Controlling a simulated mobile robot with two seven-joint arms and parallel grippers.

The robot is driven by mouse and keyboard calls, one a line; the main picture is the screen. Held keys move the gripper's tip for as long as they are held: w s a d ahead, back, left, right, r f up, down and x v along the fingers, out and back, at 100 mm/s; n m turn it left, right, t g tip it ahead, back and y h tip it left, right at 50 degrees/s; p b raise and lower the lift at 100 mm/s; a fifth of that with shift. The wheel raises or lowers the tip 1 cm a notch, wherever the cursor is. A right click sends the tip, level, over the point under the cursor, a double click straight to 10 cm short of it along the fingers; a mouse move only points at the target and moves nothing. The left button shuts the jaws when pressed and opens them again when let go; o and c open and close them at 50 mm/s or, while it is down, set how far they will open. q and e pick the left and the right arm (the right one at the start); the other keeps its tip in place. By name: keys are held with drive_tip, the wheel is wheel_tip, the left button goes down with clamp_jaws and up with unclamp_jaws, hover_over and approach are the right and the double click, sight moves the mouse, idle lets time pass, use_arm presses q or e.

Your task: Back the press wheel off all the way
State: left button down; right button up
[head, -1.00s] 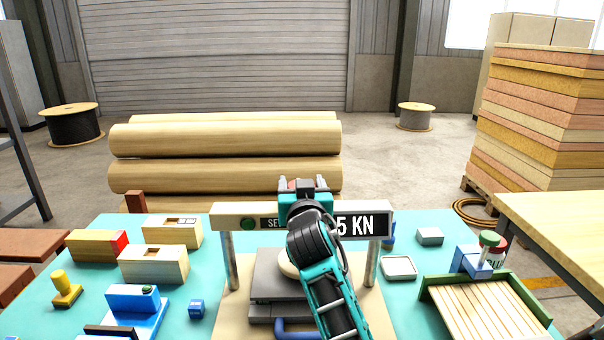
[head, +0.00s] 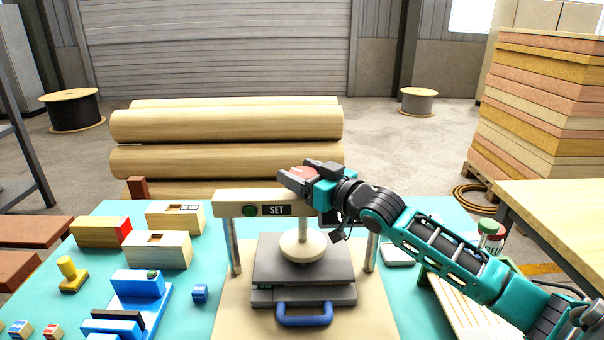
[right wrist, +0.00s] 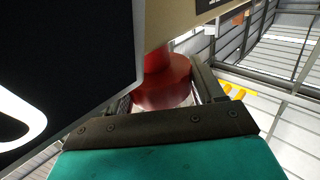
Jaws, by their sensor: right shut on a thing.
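The press has a cream beam (head: 232,197) on two metal posts, with a SET label and a green button. Its red wheel (head: 304,173) sits above the beam. It also shows in the right wrist view (right wrist: 167,82), between the fingers. My right gripper (head: 298,174) is shut on the wheel, reaching in from the right. Below the beam, a pale round press foot (head: 303,246) is over grey plates (head: 275,268); I cannot tell whether it touches them. The gripper and arm hide the beam's right part and most of its display. My left gripper is not in view.
Wooden blocks (head: 157,251), a blue fixture (head: 135,290) and a yellow stamp-like piece (head: 70,272) lie left on the teal table (head: 205,330). Logs (head: 225,125) lie behind.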

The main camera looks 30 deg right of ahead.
drive_tip(key=shift+r+n+y, duration=0.1)
drive_tip(key=shift+n+y, duration=0.5)
drive_tip(key=shift+y, duration=0.3)
drive_tip(key=o, duration=1)
drive_tip(key=shift+c, duration=0.2)
drive_tip(key=shift+s+d+f, duration=0.2)
drive_tip(key=shift+s, duration=0.5)
drive_tip(key=v, duration=1.1)
drive_tip(key=shift+s+r, duration=0.15)
drive_tip(key=shift+r, duration=0.2)
drive_tip(key=shift+d, duration=0.15)
